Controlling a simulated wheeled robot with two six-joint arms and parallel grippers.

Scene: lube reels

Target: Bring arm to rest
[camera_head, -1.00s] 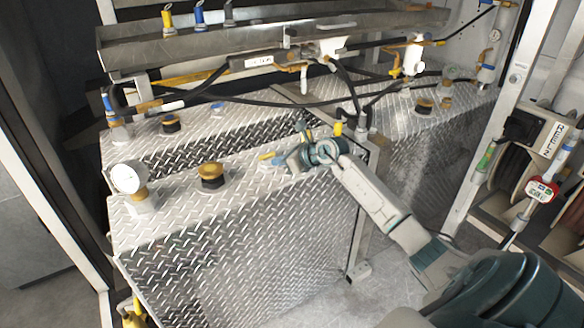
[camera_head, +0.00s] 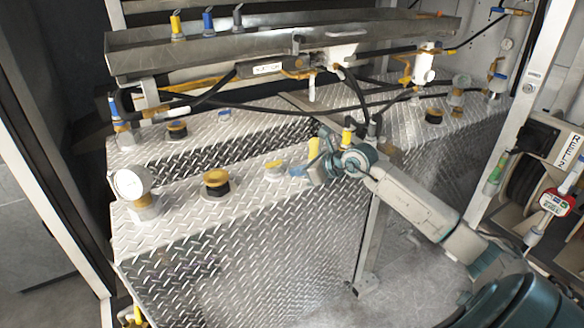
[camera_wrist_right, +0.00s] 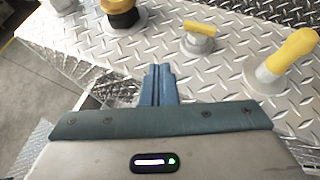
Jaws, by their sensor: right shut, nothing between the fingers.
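My right arm reaches in from the lower right in the head view. My right gripper (camera_head: 297,171) is over the top of the nearer diamond-plate tank (camera_head: 250,225), close to its right end. Its blue fingers are together and empty, and they also show in the wrist view (camera_wrist_right: 158,85). A small yellow-handled valve (camera_head: 274,167) is just left of the fingertips, and it also shows in the wrist view (camera_wrist_right: 200,38). A taller yellow handle (camera_head: 314,150) stands beside the gripper; in the wrist view it is at the right (camera_wrist_right: 292,55). My left gripper is not in view.
A yellow-and-black cap (camera_head: 216,182) and a white gauge (camera_head: 131,184) stand on the nearer tank. Black hoses (camera_head: 260,106) run behind under a metal tray (camera_head: 250,42). Reels and a red meter (camera_head: 556,202) are at the right. Some floor shows beside the tank (camera_head: 395,265).

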